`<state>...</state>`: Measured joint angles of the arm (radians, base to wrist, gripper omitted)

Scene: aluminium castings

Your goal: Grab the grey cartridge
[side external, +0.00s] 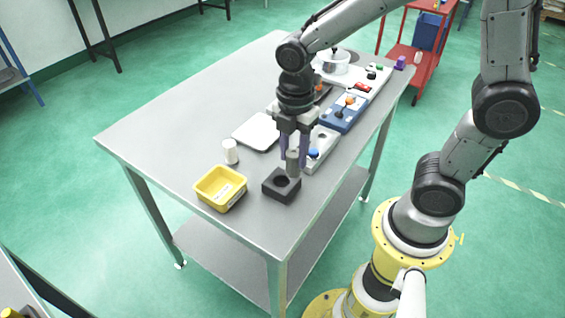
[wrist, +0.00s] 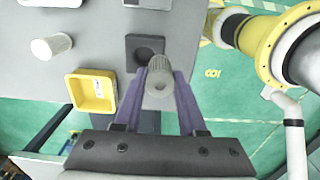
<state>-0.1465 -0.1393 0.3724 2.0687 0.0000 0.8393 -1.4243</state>
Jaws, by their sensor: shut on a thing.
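The grey cartridge (side external: 292,163) is a small upright cylinder between the fingers of my gripper (side external: 293,152). In the wrist view the cartridge (wrist: 158,82) sits between the two purple fingertips of my gripper (wrist: 160,88), which are shut on it. A dark square block (side external: 281,185) with a round hole in its top stands on the table just below and in front of the cartridge. The block also shows in the wrist view (wrist: 132,55), partly hidden by the cartridge. The cartridge appears above the block; the exact gap is hard to tell.
A yellow bin (side external: 220,188) and a white cylinder (side external: 230,151) stand left of the block. A white tray (side external: 255,132) lies behind. Blue and white fixtures (side external: 343,113) with small parts line the right side of the table (side external: 165,128). The table's left part is clear.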

